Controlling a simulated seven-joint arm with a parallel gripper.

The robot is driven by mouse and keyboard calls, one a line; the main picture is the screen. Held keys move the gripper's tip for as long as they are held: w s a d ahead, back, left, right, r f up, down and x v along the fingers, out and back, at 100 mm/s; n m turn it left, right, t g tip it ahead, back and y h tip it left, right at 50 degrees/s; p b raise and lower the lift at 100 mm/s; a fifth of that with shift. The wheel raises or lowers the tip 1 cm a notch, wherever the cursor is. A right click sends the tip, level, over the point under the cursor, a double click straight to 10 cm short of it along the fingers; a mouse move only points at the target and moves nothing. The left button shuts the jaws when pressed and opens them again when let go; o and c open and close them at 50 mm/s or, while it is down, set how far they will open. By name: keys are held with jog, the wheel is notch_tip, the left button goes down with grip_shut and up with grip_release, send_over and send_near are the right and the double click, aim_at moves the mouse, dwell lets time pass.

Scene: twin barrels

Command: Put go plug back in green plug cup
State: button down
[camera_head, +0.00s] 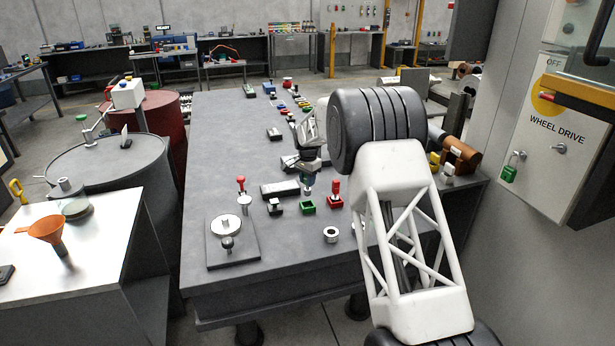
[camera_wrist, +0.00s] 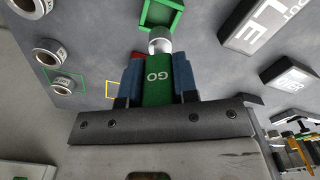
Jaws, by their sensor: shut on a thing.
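My gripper (camera_head: 308,178) is shut on the go plug, a green block marked GO (camera_wrist: 158,75) with a pale metal tip (camera_wrist: 160,42). The blue fingers press on both its sides in the wrist view (camera_wrist: 159,80). In the head view the plug's tip points down just above the green plug cup (camera_head: 307,207). In the wrist view the square green cup (camera_wrist: 147,14) lies just beyond the tip, which overlaps its near edge. I cannot tell whether they touch. The go plug is mostly hidden by my gripper in the head view.
A red cup with a red plug (camera_head: 335,194) stands close to the right of the green cup. A black holder (camera_head: 275,207) stands to its left and a metal ring (camera_head: 331,234) lies in front. Dark blocks (camera_head: 280,189) lie behind. The front right tabletop is mostly clear.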

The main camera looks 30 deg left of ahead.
aim_at(308, 189)
jog(key=shift+f, duration=1.55)
jog(key=shift+f, duration=1.7)
dwell(1.6)
jog(key=c, duration=0.8)
grip_release()
jog(key=shift+r, duration=0.1)
jog(key=shift+r, duration=3.8)
jog(key=shift+d+r, duration=0.1)
